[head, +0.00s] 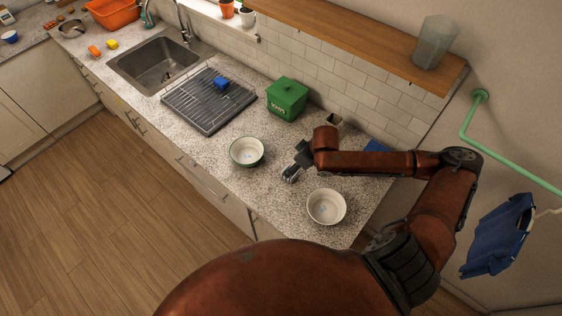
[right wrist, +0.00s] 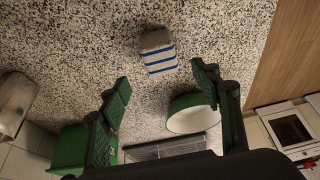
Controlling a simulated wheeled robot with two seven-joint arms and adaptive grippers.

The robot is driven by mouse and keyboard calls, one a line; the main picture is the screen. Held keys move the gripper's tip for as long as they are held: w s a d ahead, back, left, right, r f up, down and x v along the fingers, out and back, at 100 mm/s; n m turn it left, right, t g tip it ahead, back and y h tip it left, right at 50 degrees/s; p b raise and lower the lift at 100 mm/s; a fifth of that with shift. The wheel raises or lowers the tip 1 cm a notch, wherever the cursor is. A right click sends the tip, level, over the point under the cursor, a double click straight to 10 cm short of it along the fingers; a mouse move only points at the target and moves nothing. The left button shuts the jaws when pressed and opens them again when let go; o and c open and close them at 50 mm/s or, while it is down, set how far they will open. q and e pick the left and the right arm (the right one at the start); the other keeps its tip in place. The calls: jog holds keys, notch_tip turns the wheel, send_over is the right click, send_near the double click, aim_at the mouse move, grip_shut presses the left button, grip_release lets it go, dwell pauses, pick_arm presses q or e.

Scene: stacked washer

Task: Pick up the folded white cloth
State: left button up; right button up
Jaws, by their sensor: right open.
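The folded cloth (right wrist: 158,52) is whitish with blue stripes and lies on the speckled counter in the right wrist view. In the head view a small pale and bluish patch (head: 290,175) beside the gripper seems to be the same cloth, partly hidden. My right gripper (right wrist: 159,80) is open and empty above the counter, its green-padded fingers apart, with the cloth beyond the fingertips and roughly centred between them. In the head view the right gripper (head: 296,165) is small, and its fingers are hard to make out. My left gripper is not in view.
A green-rimmed bowl (head: 247,152) stands left of the gripper and a white bowl (head: 326,207) below right. A green box (head: 287,98), a dish rack (head: 207,110) and a sink (head: 153,62) stand farther off. A wooden shelf (head: 350,38) overhangs the back wall.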

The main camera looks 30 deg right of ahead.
jog(key=x, duration=0.2)
jog(key=shift+s+f, duration=0.1)
jog(key=shift+f, duration=0.35)
jog(key=x, duration=0.3)
jog(key=shift+p, duration=0.3)
jog(key=shift+x, duration=0.85)
jog(key=c, duration=1.1)
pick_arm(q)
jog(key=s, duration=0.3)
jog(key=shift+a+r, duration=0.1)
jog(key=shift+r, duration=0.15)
pick_arm(e)
jog(key=shift+c, duration=0.7)
